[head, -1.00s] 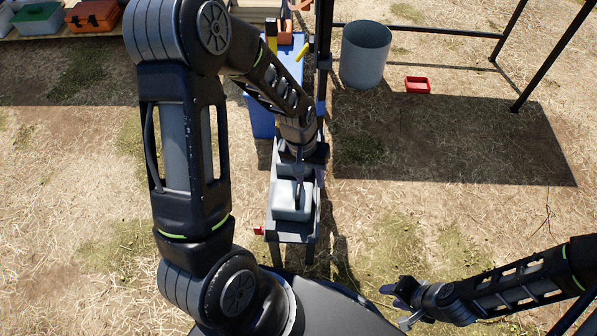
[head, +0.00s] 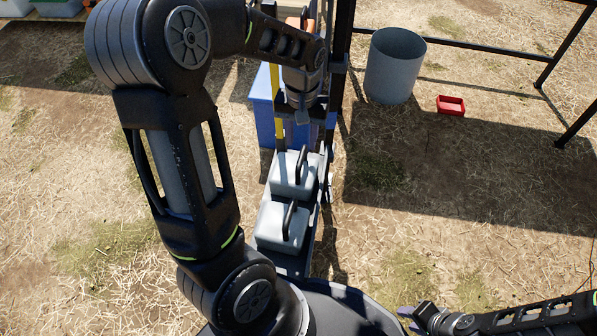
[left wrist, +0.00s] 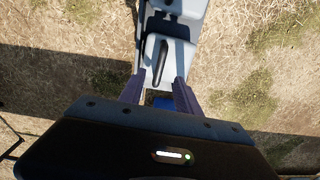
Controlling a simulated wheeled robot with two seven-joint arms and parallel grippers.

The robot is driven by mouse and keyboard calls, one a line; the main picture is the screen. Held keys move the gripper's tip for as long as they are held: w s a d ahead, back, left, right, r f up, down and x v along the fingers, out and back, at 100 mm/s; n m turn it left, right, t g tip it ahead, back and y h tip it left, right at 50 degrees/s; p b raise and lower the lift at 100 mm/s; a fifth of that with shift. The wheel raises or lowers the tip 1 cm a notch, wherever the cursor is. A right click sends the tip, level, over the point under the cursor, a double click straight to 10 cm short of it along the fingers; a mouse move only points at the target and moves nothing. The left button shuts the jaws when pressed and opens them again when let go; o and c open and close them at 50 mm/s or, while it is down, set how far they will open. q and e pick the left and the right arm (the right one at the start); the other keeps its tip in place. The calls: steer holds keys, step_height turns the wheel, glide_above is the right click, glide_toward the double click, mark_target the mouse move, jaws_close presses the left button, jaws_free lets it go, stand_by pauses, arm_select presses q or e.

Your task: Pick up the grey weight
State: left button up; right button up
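Two grey block weights with dark bar handles sit one behind the other on a narrow dark stand: a far grey weight (head: 292,178) and a near grey weight (head: 281,228). My left gripper (head: 303,118) is beyond and above the far weight in the head view, empty. In the left wrist view a grey weight (left wrist: 151,50) with its handle shows just ahead of the fingers, which are spread apart; the other weight (left wrist: 184,8) is at the top edge. My right gripper (head: 408,318) is at the bottom right, apart from the weights, and appears open and empty.
A blue box (head: 264,125) stands behind the stand, by a dark upright post (head: 341,60). A grey bin (head: 394,70) and a small red tray (head: 451,105) are on the ground to the right. Dry grass around is largely clear.

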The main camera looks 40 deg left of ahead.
mark_target(301, 155)
arm_select(q)
steer(key=shift+f, duration=0.1)
steer(key=shift+f+b, duration=0.6)
steer(key=shift+f, duration=0.65)
step_height(301, 155, down, 4)
steer(key=b, duration=0.3)
steer(key=shift+f, duration=0.7)
steer(key=shift+r, duration=0.1)
